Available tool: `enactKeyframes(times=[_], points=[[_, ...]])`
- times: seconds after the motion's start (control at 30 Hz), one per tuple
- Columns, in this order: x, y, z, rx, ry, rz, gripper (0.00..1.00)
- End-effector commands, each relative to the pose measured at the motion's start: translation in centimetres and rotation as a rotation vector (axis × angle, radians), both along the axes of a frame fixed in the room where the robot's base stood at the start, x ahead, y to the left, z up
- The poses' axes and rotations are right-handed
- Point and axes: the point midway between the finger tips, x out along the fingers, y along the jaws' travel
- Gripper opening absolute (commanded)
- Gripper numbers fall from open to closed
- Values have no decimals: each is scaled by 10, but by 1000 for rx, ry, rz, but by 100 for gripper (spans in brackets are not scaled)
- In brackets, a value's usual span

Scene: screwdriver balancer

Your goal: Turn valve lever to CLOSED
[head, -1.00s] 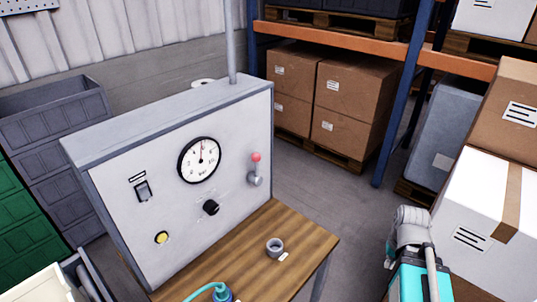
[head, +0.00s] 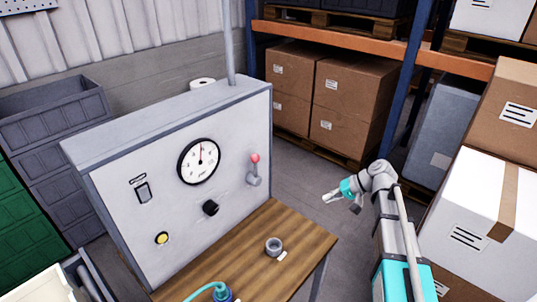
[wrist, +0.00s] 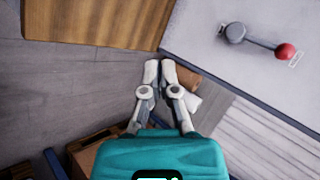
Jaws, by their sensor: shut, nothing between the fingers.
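The valve lever (head: 254,169) is on the right part of the grey panel's front. Its red knob points up, above a grey hub. In the wrist view the lever (wrist: 262,42) shows at the upper right, with the red knob to the right of the hub and a small pale label beside the knob. My gripper (head: 327,197) is right of the panel, apart from the lever. In the wrist view my gripper (wrist: 159,65) has its fingertips together with nothing between them. The label's text is too small to read.
The grey panel (head: 225,145) carries a gauge (head: 199,161), a black knob (head: 210,208), a switch (head: 143,192) and a yellow button (head: 162,238). A wooden table (head: 300,245) in front holds a grey ring (head: 273,245). Shelving with boxes (head: 343,105) stands behind. Boxes (head: 490,205) stand right of my arm.

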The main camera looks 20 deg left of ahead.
Motion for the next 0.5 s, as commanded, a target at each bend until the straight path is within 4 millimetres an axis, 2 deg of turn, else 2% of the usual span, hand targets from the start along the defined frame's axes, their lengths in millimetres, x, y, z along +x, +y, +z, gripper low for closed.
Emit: enactKeyframes(times=[0.03,0.2,0.4,0.5], points=[[18,16,12,68,2,15,0],[50,61,52,301,8,59,0],[76,95,92,515,15,93,0],[83,104,104,580,17,103,0]])
